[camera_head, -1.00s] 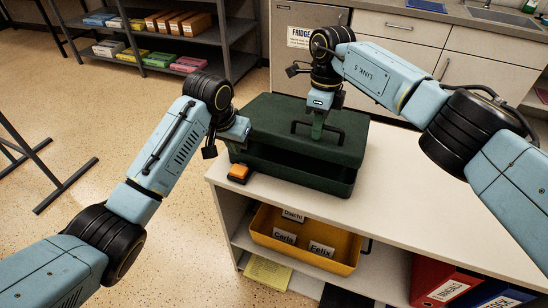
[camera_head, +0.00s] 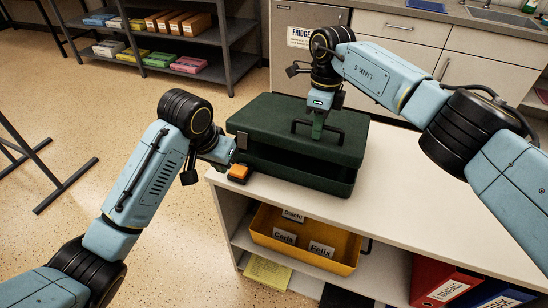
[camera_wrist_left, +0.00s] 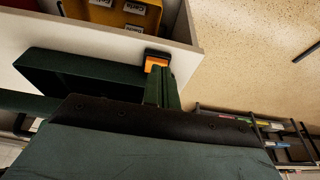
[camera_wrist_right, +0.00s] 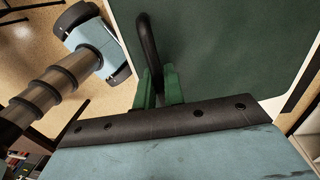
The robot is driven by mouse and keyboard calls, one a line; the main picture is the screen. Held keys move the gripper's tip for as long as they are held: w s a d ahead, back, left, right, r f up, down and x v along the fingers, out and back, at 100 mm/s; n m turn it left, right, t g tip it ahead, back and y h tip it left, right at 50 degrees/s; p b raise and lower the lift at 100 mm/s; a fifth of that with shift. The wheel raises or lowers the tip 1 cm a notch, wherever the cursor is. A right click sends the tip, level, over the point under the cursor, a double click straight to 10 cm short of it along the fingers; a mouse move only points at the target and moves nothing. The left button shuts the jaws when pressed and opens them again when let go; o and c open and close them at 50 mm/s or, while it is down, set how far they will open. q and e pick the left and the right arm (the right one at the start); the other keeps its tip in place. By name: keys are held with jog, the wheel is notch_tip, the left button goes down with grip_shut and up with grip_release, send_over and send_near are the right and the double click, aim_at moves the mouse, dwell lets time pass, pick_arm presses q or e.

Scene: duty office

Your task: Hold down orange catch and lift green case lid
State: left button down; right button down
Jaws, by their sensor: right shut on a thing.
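The green case (camera_head: 330,185) stands on the white counter, its lid (camera_head: 270,120) parted from the base by a dark gap along the front. My right gripper (camera_head: 318,131) is shut on the lid's black handle (camera_head: 297,127); the right wrist view shows its green fingers around the handle (camera_wrist_right: 147,45). The orange catch (camera_head: 238,172) sits on a dark block at the counter's left edge, beside the case. My left gripper (camera_wrist_left: 163,80) has its fingers together, with their tips at the orange catch (camera_wrist_left: 157,64) in the left wrist view. Whether they press it I cannot tell.
A yellow tray (camera_head: 345,267) with name labels is on the shelf below the counter. Red and blue binders (camera_head: 440,285) stand lower right. The counter right of the case (camera_head: 420,185) is clear. A grey shelf rack (camera_head: 235,75) stands behind.

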pick_arm(q)
jog(key=shift+s+a, duration=0.2)
jog(key=shift+s, duration=0.35)
jog(key=shift+f, duration=0.1)
pick_arm(e)
jog(key=shift+w+d+r+b, duration=0.15)
jog(key=shift+w+r+b, duration=0.15)
jog(key=shift+b, duration=0.2)
pick_arm(q)
jog(key=shift+f+b, duration=0.65)
jog(key=shift+f, duration=0.35)
pick_arm(e)
jog(key=shift+w+d+r, duration=0.1)
jog(key=shift+w+r, duration=0.15)
jog(key=shift+r, duration=0.35)
jog(key=shift+g, duration=0.3)
pick_arm(q)
jog(key=shift+a+r, duration=0.15)
pick_arm(e)
jog(key=shift+d+r, duration=0.1)
jog(key=shift+r, duration=0.05)
